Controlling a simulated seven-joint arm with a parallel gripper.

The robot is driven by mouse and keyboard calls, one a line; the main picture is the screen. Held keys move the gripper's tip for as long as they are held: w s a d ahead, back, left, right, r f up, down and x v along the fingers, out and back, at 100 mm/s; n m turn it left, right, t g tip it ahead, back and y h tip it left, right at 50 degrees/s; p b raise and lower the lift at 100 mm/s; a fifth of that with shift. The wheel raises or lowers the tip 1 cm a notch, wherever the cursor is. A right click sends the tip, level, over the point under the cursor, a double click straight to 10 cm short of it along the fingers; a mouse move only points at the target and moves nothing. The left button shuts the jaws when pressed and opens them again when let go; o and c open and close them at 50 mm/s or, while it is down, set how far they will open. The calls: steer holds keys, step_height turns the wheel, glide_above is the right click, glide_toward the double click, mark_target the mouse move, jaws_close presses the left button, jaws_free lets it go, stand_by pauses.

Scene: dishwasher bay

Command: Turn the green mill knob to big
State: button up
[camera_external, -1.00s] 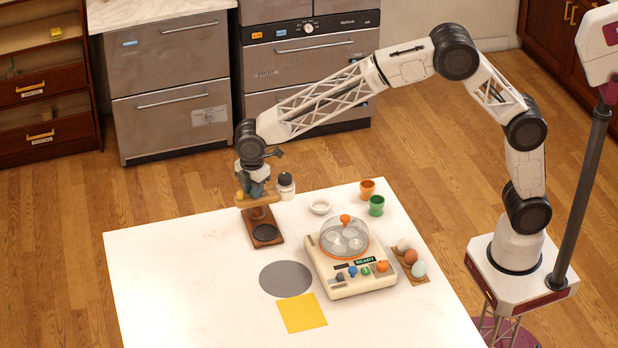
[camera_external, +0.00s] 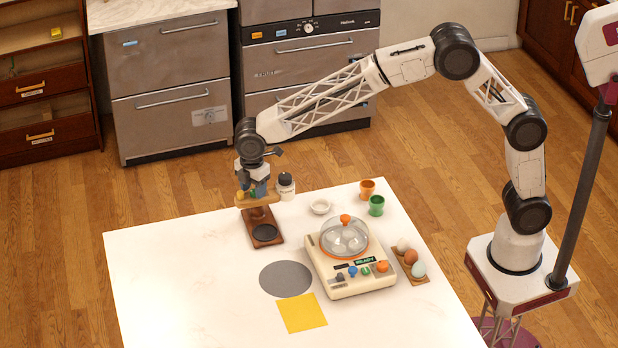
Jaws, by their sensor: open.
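The mill (camera_external: 263,222) is a brown wooden stand with a dark round spot on its base, at the back left of the white table. My gripper (camera_external: 254,194) is at the mill's top, pointing down, with its fingers open around or just beside the small parts there. A small yellow part and a hint of green show between and beside the fingers. The green knob itself is mostly hidden by the gripper, and its setting is too small to read. I cannot tell whether the fingers touch it.
A dark-capped jar (camera_external: 286,187) stands close right of the mill, with a white dish (camera_external: 320,206) beyond it. An egg cooker (camera_external: 352,281), eggs (camera_external: 411,256), and orange (camera_external: 367,188) and green (camera_external: 376,206) cups stand farther right. The table's left side is clear.

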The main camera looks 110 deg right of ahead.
mark_target(253, 190)
steer(key=shift+r, duration=3.7)
steer(key=shift+m, duration=0.3)
steer(key=m, duration=0.5)
steer(key=shift+d+m+y, duration=0.25)
steer(key=shift+m+y, duration=0.05)
steer(key=shift+m, duration=0.1)
steer(key=shift+f, duration=0.2)
steer(key=shift+a+f, duration=0.2)
steer(key=shift+f, duration=3.6)
jaws_close()
